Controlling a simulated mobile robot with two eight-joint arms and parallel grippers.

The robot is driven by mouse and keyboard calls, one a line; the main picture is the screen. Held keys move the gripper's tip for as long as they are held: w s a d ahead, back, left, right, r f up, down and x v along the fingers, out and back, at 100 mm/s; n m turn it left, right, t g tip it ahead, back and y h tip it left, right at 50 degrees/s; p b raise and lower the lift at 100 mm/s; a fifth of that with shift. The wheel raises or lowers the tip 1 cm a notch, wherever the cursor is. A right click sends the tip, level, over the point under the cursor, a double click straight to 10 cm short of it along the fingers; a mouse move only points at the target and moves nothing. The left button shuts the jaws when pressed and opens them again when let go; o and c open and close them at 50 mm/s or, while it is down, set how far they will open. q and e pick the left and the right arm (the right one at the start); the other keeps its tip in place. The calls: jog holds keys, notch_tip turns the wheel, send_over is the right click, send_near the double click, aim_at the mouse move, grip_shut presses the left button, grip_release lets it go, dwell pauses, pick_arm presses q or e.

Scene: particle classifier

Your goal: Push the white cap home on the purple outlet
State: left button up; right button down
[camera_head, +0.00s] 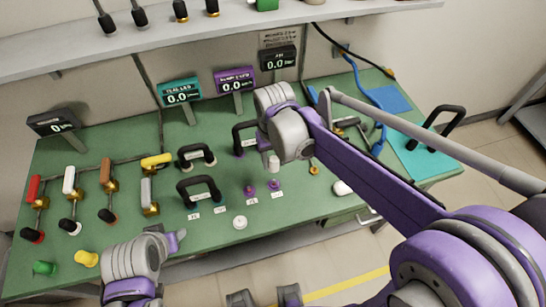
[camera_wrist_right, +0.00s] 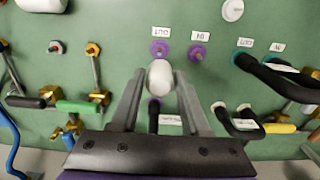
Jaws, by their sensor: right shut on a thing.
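The white cap (camera_wrist_right: 160,78) sits between the fingertips of my right gripper (camera_wrist_right: 160,84), which is shut on it. The purple outlet (camera_wrist_right: 160,49), labelled OUT, lies just beyond the cap in the right wrist view. In the head view the cap (camera_head: 273,165) is just above the outlet (camera_head: 275,185), with a small gap seeming to show between them. My left gripper (camera_head: 176,239) is low at the left in the head view, away from the outlet. Its fingers are too unclear to tell open from shut.
A second purple port (camera_head: 249,190), labelled IN, stands beside the outlet. A white disc (camera_head: 240,222) lies near the bench's front edge. Black handles (camera_head: 199,190) and levered valves (camera_head: 150,195) stand to the left. A blue hose (camera_head: 360,100) lies behind my right arm.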

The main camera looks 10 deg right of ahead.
aim_at(274, 171)
jog(key=shift+d, duration=0.15)
jog(key=shift+f+b, duration=1.45)
jog(key=shift+f, duration=0.85)
jog(key=shift+f+b, duration=0.4)
jog(key=shift+f, duration=0.25)
jog(key=shift+f+b, duration=1.25)
jog(key=shift+f, duration=0.5)
jog(key=shift+c, duration=1.5)
grip_release()
jog(key=shift+r, duration=0.1)
